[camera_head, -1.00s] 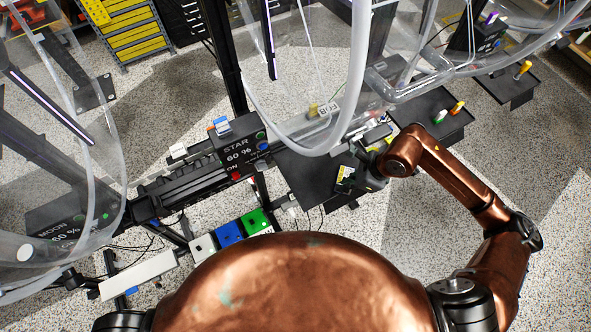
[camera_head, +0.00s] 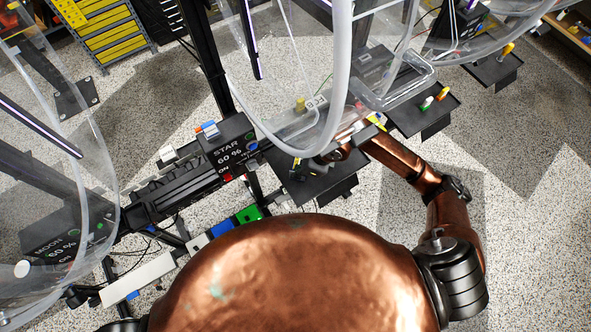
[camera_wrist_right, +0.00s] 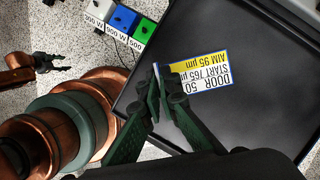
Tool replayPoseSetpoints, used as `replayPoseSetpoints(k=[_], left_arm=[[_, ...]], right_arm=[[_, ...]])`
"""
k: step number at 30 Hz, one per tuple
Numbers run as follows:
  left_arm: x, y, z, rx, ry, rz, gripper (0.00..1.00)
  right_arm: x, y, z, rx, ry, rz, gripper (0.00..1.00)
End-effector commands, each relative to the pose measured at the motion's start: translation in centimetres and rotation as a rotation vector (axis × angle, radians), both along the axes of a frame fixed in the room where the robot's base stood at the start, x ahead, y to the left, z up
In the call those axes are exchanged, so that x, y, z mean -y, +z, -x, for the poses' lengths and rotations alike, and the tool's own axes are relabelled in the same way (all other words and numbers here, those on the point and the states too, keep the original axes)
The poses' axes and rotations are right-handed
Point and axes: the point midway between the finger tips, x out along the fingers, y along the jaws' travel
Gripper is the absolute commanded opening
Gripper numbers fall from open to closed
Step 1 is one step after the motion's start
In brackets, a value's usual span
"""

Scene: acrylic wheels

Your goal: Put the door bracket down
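I cannot clearly make out the door bracket in either current view. In the right wrist view, a yellow and white card reading DOOR 50 (camera_wrist_right: 205,78) lies on a black tray (camera_wrist_right: 245,125). My right gripper (camera_wrist_right: 164,88) has its dark green fingers close together at the card's left edge. A thin pale strip shows by the fingertips, but I cannot tell whether it is held between them. In the head view, my right arm reaches over the black tray (camera_head: 312,187) below the clear tube, which hides part of the gripper.
Blue (camera_wrist_right: 123,19), white and green labelled blocks stand beyond the tray edge. The STAR control box (camera_head: 228,150) stands left of the tray. Large clear acrylic wheels and a thick tube (camera_head: 340,80) surround the arm. Another black tray (camera_head: 425,112) holds small coloured pegs.

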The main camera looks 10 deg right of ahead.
Motion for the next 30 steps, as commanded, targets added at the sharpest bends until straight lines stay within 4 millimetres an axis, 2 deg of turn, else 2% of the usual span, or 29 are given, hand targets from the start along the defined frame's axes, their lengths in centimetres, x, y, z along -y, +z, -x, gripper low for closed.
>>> replayPoseSetpoints(k=[8, 9, 17, 30], left_arm=[[0.19, -0.18, 0.56, -0.006, 0.002, 0.002, 0.40], [0.19, -0.09, 0.54, -0.006, 0.002, 0.002, 0.40], [0.18, -0.06, 0.51, -0.005, 0.001, 0.001, 0.40], [0.14, 0.21, 0.37, -0.003, 0.001, 0.002, 0.40]], right_arm=[[-0.05, -0.09, -0.11, 0.004, 0.002, 0.000, 0.00], [-0.03, -0.03, -0.08, 0.002, 0.001, 0.000, 0.05], [0.02, 0.02, -0.08, 0.002, 0.000, 0.000, 0.22], [0.06, 0.39, -0.07, 0.004, 0.000, 0.000, 0.22]])
